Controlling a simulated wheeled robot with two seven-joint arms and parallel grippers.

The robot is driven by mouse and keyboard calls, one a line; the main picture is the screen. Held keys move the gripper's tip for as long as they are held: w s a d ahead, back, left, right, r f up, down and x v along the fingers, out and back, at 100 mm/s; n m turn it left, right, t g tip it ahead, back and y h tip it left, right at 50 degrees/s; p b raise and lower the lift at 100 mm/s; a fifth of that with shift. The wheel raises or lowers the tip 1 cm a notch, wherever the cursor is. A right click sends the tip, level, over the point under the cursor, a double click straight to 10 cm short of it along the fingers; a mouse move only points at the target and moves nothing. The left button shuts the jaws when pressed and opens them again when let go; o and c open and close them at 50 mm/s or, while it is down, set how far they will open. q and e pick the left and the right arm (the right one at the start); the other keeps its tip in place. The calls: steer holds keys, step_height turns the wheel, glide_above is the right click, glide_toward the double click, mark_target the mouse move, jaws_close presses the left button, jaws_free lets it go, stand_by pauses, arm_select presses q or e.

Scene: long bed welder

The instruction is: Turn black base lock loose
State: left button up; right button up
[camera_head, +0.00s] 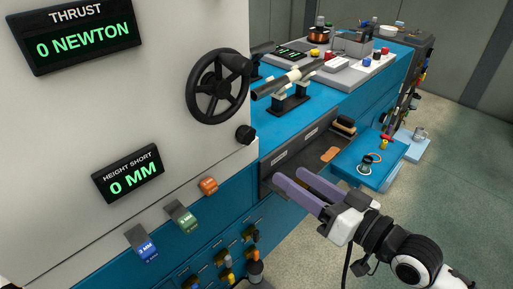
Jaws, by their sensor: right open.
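A black handwheel (218,86) is on the pale machine face. A small round black knob (245,134) sits below it at the panel's right edge. A black stand (290,103) on the blue bench top carries a dark rod with white parts. I cannot tell for sure which black part is the base lock. My right gripper (286,175) has two long purple fingers, spread apart with nothing between them. It is in front of the open grey drawer or recess, below and right of the knob, touching none of these black parts as far as I see. My left gripper is not in view.
Displays reading 0 NEWTON (84,35) and 0 MM (128,177) are on the machine face. Coloured blocks (182,217) hang low on the blue front. A blue tray (369,160) juts out at right. Open floor (462,180) lies to the right.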

steer(key=y, duration=0.2)
glide_toward(251, 135)
steer(key=v, duration=0.2)
steer(key=shift+n, duration=0.3)
steer(key=x, duration=1)
steer(key=shift+s, duration=0.1)
steer(key=c, duration=1)
